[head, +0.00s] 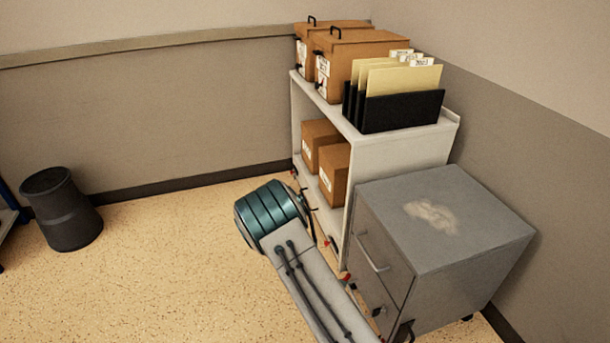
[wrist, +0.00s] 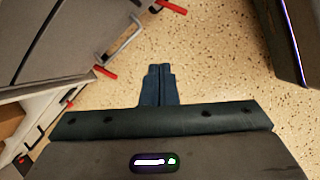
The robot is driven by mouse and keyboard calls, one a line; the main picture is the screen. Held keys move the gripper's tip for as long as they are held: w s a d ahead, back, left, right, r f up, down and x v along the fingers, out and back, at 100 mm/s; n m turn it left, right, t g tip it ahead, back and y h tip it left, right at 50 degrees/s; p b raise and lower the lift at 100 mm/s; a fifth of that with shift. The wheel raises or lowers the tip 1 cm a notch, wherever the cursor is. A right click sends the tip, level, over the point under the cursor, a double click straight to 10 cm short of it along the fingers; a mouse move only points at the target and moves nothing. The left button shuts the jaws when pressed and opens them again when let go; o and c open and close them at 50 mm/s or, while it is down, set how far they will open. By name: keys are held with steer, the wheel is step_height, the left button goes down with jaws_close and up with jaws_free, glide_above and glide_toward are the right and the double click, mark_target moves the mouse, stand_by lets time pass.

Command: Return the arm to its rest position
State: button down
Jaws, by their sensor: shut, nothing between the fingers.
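My gripper (wrist: 158,72) shows in the wrist view with its two dark blue fingers together and nothing between them. Speckled floor lies beyond the fingertips. In the head view my arm, with a teal joint and a grey link, reaches in from the bottom, in front of the shelf and cabinet. The gripper itself cannot be made out there.
A grey drawer cabinet (head: 470,225) with a pale smudge on top stands right of my arm; its handle (wrist: 122,42) shows close by at left in the wrist view. Behind is a white shelf (head: 400,150) with boxes and folders. A dark bin (head: 62,210) stands left; floor between is clear.

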steer(key=s+d+r+m+y+p, duration=0.2)
steer(key=r+m+p, duration=0.25)
steer(key=r, duration=1.45)
steer(key=s+d+r+m+y+p, duration=0.2)
steer(key=s+r+m+p, duration=0.3)
steer(key=r, duration=1.3)
steer(key=s+d+r+m+p, duration=0.1)
steer(key=s+r+p, duration=0.2)
steer(key=r, duration=0.5)
steer(key=s+r+m+t+y+p, duration=0.1)
steer(key=s+r+m+p, duration=0.1)
steer(key=s+r+p, duration=0.2)
steer(key=s+d+r+m+t+p, duration=0.1)
steer(key=s+r+p, duration=0.2)
steer(key=r, duration=0.9)
steer(key=s, duration=0.3)
steer(key=shift+s+d+m+y+p, duration=0.3)
steer(key=shift+s+d+m, duration=0.05)
steer(key=shift+s, duration=0.05)
